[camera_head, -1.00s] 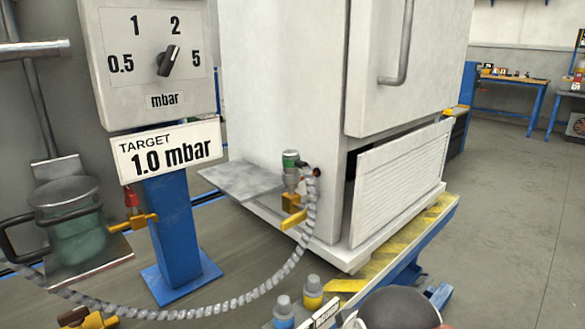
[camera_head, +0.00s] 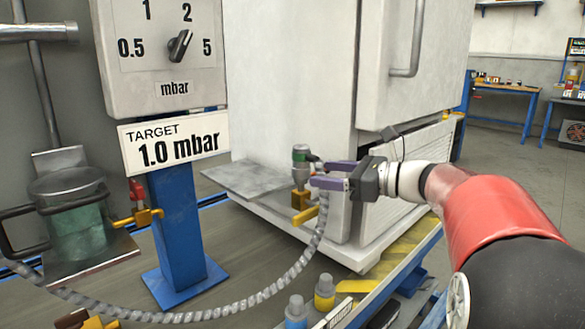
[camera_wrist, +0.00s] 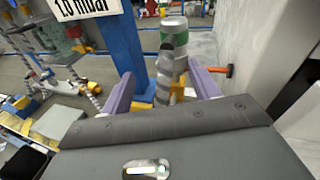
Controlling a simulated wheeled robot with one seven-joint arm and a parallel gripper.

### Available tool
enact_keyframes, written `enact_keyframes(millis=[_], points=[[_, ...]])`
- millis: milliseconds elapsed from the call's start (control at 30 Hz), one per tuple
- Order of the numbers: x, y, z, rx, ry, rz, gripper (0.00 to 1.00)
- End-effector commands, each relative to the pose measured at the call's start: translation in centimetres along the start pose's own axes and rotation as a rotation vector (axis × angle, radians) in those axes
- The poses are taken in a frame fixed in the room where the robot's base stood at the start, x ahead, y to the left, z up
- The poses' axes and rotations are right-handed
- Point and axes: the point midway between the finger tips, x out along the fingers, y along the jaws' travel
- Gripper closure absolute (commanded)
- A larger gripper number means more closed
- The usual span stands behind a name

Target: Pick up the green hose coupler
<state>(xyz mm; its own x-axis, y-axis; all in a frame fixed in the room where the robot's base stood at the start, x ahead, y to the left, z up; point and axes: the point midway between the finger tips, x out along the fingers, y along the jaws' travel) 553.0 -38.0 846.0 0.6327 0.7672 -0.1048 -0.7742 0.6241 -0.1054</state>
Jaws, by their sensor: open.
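The green hose coupler (camera_head: 299,153) is a grey metal cylinder with a green band. It stands upright on a brass fitting (camera_head: 301,199) at the front of the white cabinet, beside a grey shelf plate. My gripper (camera_head: 322,174) has purple fingers, open, reaching in from the right close beside the coupler. In the wrist view the coupler (camera_wrist: 174,32) stands ahead, just beyond the fingertips, and the hose end (camera_wrist: 165,75) shows between the fingers. I cannot tell whether a finger touches the hose.
The white cabinet (camera_head: 290,75) rises behind the coupler. The grey shelf plate (camera_head: 245,178) juts out left of it. A blue post (camera_head: 178,230) carries the target sign (camera_head: 172,140) and dial box. Blue and yellow capped bottles (camera_head: 325,292) stand in front.

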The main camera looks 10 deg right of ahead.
Motion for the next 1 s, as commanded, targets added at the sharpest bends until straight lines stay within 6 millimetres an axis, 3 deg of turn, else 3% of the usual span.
enact_keyframes(millis=[100, 200, 733, 1000], points=[[-0.8, -2.3, 0.6, 0.084, -0.078, -0.03, 0.39], [-0.6, -2.9, 0.9, 0.109, -0.103, -0.035, 0.39], [6.1, -2.4, 1.5, 0.109, -0.103, -0.034, 0.39], [6.8, -2.5, 1.6, 0.109, -0.103, -0.035, 0.39]])
